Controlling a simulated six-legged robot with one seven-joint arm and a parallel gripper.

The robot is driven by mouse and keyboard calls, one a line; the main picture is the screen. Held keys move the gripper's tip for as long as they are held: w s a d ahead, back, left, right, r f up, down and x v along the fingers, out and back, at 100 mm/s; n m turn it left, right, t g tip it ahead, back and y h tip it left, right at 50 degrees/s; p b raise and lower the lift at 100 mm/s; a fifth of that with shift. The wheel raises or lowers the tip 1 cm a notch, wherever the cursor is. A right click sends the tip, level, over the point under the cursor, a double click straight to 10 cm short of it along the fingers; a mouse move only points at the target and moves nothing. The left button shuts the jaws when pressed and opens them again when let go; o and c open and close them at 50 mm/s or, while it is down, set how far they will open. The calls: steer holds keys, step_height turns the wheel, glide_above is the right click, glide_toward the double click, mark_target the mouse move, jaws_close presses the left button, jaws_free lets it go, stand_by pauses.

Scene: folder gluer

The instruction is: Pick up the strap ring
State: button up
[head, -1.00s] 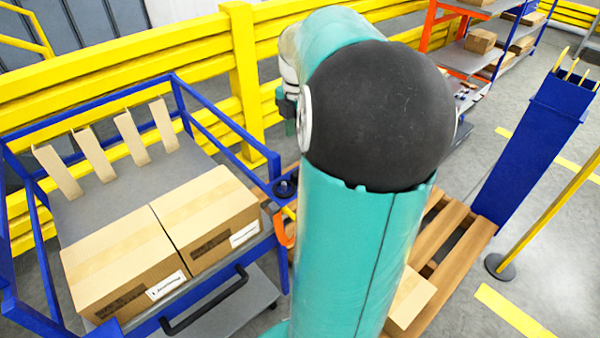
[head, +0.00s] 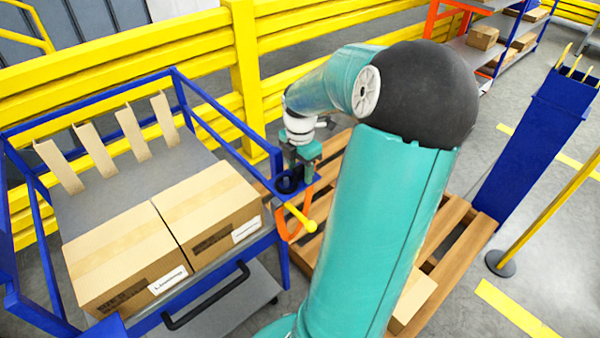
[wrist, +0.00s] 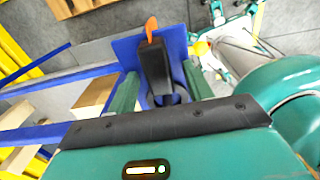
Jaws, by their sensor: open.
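A black ring-like piece, which I take as the strap ring (head: 289,184), sits on a small blue plate at the near right corner of the blue cart. An orange strap (head: 283,224) hangs just below it. In the wrist view, a black upright part (wrist: 154,72) with an orange tip stands between my fingers, with a dark rounded piece around its lower end. My gripper (head: 301,165) is open, pointing down just above the plate, its green fingers either side of the black part in the wrist view (wrist: 160,78). I cannot tell whether they touch it.
Two cardboard boxes (head: 205,205) lie on the cart beside the plate. The cart's blue rail (head: 218,122) runs close left of my gripper. A wooden pallet (head: 455,235) is on the floor to the right. A yellow barrier (head: 130,55) stands behind.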

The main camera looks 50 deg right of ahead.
jaws_close()
steer(key=shift+r, duration=0.15)
steer(key=shift+r, duration=0.6)
steer(key=s+d+r, duration=0.3)
steer(key=s+r, duration=0.8)
steer(key=s, duration=0.2)
steer(key=w+a+f, duration=0.1)
steer(key=w+a, duration=0.3)
steer(key=a, duration=0.6)
steer(key=shift+a+f, duration=0.2)
steer(key=shift+a, duration=0.05)
